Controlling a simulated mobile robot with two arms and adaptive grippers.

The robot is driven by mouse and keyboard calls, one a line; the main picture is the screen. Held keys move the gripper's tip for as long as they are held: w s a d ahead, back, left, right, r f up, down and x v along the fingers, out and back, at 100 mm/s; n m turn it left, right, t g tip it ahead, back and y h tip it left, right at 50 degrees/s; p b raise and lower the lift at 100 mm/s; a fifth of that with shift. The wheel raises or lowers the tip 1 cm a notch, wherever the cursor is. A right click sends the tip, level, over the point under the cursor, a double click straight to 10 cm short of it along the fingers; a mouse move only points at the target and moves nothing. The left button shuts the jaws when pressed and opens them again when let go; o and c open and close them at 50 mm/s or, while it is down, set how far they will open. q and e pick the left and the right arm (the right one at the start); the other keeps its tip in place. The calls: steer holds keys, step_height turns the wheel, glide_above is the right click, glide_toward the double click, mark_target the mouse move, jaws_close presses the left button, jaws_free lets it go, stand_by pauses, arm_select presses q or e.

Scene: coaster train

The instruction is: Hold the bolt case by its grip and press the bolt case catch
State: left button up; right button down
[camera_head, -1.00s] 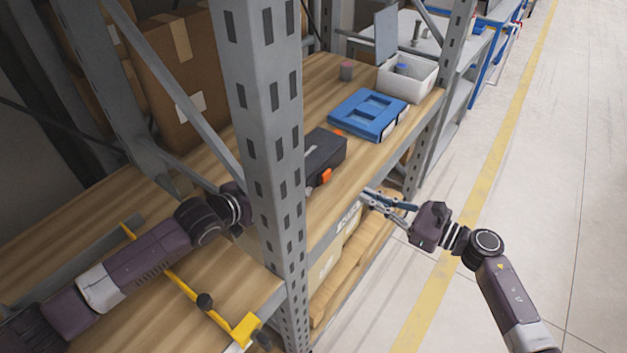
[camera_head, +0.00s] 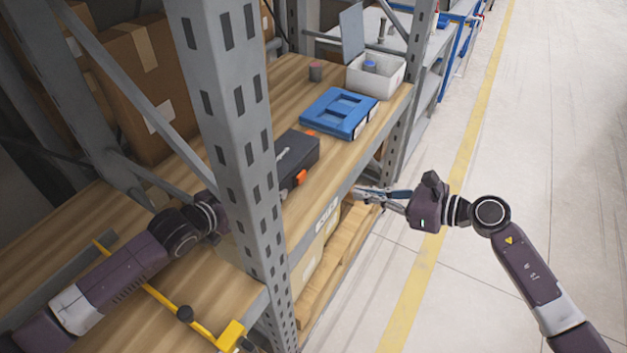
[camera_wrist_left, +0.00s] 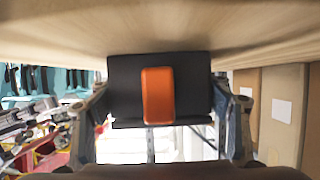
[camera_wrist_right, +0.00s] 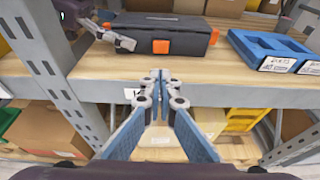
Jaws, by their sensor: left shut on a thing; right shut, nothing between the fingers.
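The bolt case (camera_head: 298,157) is a dark grey box with orange parts, lying on the wooden shelf behind the grey post. In the right wrist view the bolt case (camera_wrist_right: 180,40) shows an orange catch (camera_wrist_right: 161,46) on its front and more orange at both ends. My left gripper (camera_wrist_right: 118,38) is at the case's left end, shut on it. The left wrist view shows its fingers (camera_wrist_left: 165,110) either side of the dark end with its orange block (camera_wrist_left: 158,95). My right gripper (camera_head: 358,192) is shut and empty, in front of and below the shelf edge.
The grey upright post (camera_head: 235,130) stands between my left arm and the aisle. The aisle floor to the right is clear.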

mark_target(303, 179)
steer(key=x, duration=0.8)
steer(key=r+x, duration=0.1)
steer(key=x, duration=0.3)
steer(key=shift+w+a, duration=0.3)
steer(key=shift+a, duration=0.2)
steer(key=shift+w+a, duration=0.3)
steer(key=shift+a, duration=0.1)
